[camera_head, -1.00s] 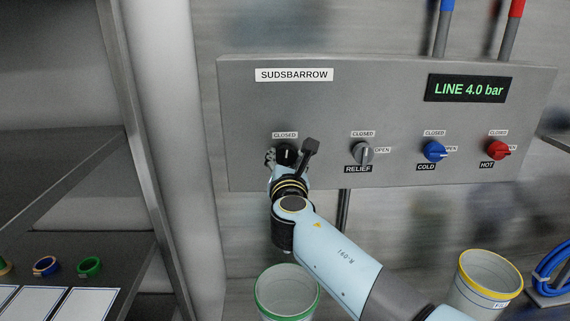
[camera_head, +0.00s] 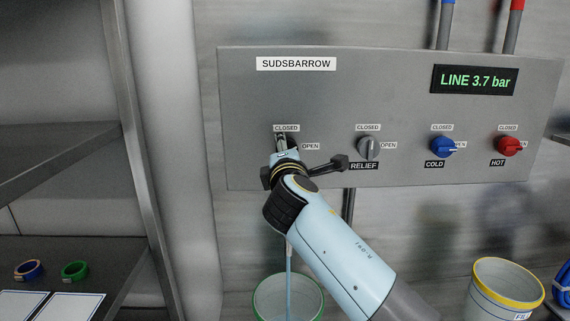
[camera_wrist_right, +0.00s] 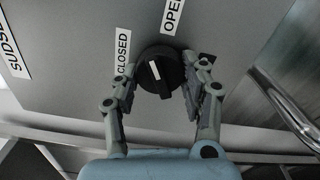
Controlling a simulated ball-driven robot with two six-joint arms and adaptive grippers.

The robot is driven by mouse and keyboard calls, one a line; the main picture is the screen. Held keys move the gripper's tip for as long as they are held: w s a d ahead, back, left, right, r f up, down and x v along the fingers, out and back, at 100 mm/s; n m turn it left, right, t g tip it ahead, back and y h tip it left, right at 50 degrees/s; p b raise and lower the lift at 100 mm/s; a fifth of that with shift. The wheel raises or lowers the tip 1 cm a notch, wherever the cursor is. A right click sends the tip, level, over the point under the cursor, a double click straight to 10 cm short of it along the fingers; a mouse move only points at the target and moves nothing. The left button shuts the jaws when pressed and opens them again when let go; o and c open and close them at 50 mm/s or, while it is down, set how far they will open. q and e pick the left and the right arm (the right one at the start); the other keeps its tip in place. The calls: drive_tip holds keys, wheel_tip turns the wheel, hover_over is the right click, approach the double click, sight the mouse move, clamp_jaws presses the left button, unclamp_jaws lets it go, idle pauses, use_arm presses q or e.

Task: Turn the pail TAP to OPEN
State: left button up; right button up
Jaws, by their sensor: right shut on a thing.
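The tap is a round black knob on the grey panel, clear in the right wrist view (camera_wrist_right: 161,75). Its white pointer mark lies between the CLOSED label (camera_wrist_right: 122,50) and the OPEN label (camera_wrist_right: 172,15). My right gripper (camera_head: 284,146) is at the tap in the head view, its fingers closed on either side of the knob. In the head view the gripper and wrist hide most of the knob. A thin bluish stream (camera_head: 289,265) runs below my wrist down to the green-rimmed pail (camera_head: 262,304). My left gripper is not in view.
To the right on the panel (camera_head: 390,75) are the grey RELIEF knob (camera_head: 368,148), blue COLD knob (camera_head: 442,147) and red HOT knob (camera_head: 508,146). The display (camera_head: 474,80) reads LINE 3.7 bar. A yellow-rimmed pail (camera_head: 503,290) stands lower right; a shelf (camera_head: 60,165) is left.

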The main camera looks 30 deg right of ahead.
drive_tip(key=shift+m+b, duration=2)
drive_tip(key=shift+m, duration=1)
drive_tip(key=o, duration=1.2)
drive_tip(key=shift+r, duration=0.1)
drive_tip(key=shift+s, duration=0.1)
drive_tip(key=v, duration=0.7)
drive_tip(key=shift+s+a, duration=0.15)
